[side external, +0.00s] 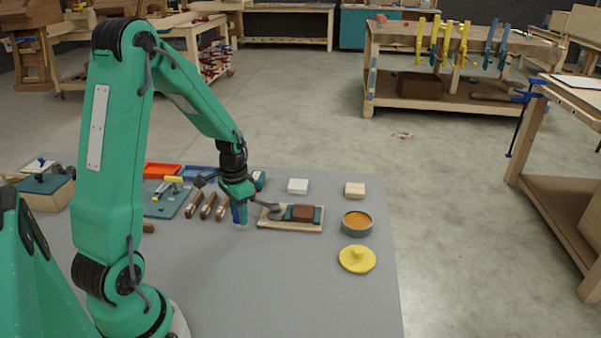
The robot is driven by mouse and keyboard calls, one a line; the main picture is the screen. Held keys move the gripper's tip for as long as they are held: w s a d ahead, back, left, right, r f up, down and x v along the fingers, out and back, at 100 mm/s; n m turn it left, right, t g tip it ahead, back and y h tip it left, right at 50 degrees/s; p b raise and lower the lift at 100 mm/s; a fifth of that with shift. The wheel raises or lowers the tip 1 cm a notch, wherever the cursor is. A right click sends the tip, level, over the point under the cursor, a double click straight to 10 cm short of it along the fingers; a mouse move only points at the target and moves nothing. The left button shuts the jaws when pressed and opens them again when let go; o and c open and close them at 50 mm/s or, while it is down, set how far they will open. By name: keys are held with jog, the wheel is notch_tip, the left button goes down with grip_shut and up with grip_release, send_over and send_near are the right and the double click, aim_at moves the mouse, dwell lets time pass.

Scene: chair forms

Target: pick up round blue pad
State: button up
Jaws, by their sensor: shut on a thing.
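The board holds a grey round piece (275,211) and a brown block (303,213). To its right are an open tin with orange contents (357,223) and a yellow lid (357,259). Brown-handled tools (208,206) lie left of my gripper.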

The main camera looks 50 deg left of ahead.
jog(key=d+r, duration=0.8)
jog(key=d, duration=0.3)
jog(key=shift+d, duration=0.35)
jog(key=shift+s+r, duration=0.1)
jog(key=shift+o, duration=1)
jog(key=shift+c, duration=0.6)
